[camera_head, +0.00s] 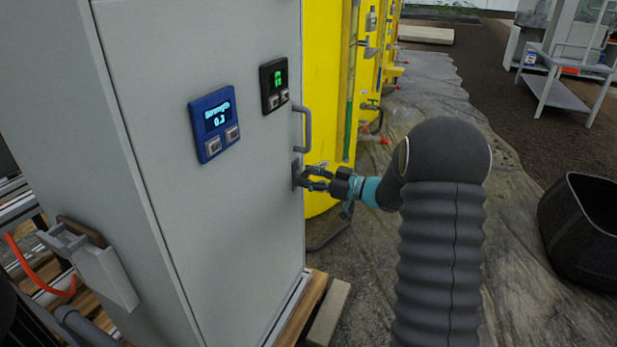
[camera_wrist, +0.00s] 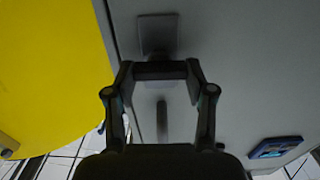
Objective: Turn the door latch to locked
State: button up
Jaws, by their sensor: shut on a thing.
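The grey cabinet door (camera_head: 235,200) is closed flat in the head view. Its door latch (camera_head: 296,170) is at the right edge, below the door handle (camera_head: 307,128). My gripper (camera_head: 313,180) reaches it from the right and is shut on the latch. In the wrist view, the latch's square plate (camera_wrist: 158,33) is above my gripper (camera_wrist: 161,82), and its dark lever (camera_wrist: 160,70) spans between the two fingers. The door handle (camera_wrist: 162,120) shows between and behind the fingers. My fingers partly hide the latch in the head view.
A blue display panel (camera_head: 214,123) and a black panel (camera_head: 274,86) are on the door. Yellow tanks (camera_head: 328,75) stand just behind the cabinet. A black bin (camera_head: 585,235) is at far right. The floor between has open room.

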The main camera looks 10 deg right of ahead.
jog(key=shift+s+a+f+n+b, duration=0.1)
jog(key=shift+n+b, duration=1.7)
jog(key=shift+n, duration=2.7)
jog(key=shift+s+f+n+b, duration=0.1)
jog(key=shift+n+b, duration=1.7)
jog(key=shift+n, duration=2.7)
jog(key=o, duration=1.2)
jog(key=shift+c, duration=0.2)
